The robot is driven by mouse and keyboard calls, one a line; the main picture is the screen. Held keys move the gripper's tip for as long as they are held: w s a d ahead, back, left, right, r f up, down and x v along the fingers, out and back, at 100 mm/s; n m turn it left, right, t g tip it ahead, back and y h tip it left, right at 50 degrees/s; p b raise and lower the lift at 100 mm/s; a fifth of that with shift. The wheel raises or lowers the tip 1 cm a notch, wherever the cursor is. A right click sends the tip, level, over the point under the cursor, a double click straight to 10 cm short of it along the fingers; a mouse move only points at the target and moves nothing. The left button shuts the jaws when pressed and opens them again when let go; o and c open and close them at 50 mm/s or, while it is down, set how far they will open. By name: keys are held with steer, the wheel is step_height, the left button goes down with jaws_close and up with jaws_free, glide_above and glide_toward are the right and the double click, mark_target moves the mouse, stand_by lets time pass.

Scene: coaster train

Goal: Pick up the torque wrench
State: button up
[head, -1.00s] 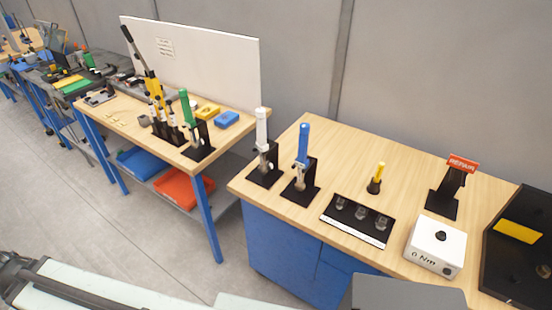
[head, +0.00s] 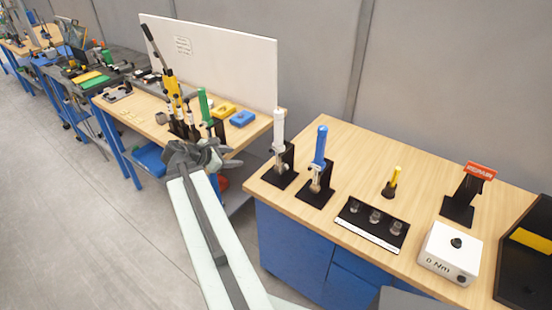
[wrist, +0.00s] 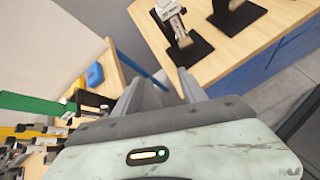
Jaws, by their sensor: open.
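Several upright tools stand in black holders, and I cannot tell for sure which is the torque wrench. A long yellow tool with a black handle (head: 170,83) leans in a stand on the left bench. A green-handled tool (head: 204,104) stands next to it, also seen in the wrist view (wrist: 35,104). A white-handled tool (head: 279,126) and a blue-handled tool (head: 320,146) stand on the right bench. My gripper (head: 226,155) is open and appears empty, in front of the gap between the benches. The wrist view shows its spread fingers (wrist: 160,90).
The right bench (head: 370,150) also holds a socket tray (head: 365,237), a small yellow-handled tool (head: 395,178), a white box reading 0 Nm (head: 450,252) and a red REPAIR sign (head: 481,171). A white board (head: 230,65) stands behind the left bench. Floor is clear at left.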

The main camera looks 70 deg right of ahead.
mark_target(275, 139)
steer(key=s+d+r+n, duration=0.1)
steer(key=s+d, duration=0.1)
steer(key=s, duration=0.1)
steer(key=s+d+r+n+g+h, duration=0.1)
steer(key=s+d+r, duration=0.1)
steer(key=s+d, duration=0.1)
steer(key=s+d+r+n+g, duration=0.1)
steer(key=s+d, duration=0.1)
steer(key=s, duration=0.1)
steer(key=shift+s+d+r+h, duration=0.1)
steer(key=shift+d+r+h, duration=0.05)
steer(key=shift+r+h, duration=0.25)
steer(key=b+x, duration=0.1)
steer(key=x, duration=0.1)
steer(key=shift+s+d+f, duration=0.1)
steer(key=shift+d+f, duration=0.05)
steer(key=shift+f, duration=0.05)
steer(key=b+x, duration=0.2)
steer(key=x, duration=0.3)
steer(key=shift+s, duration=0.2)
steer(key=shift+c, duration=0.3)
jaws_close()
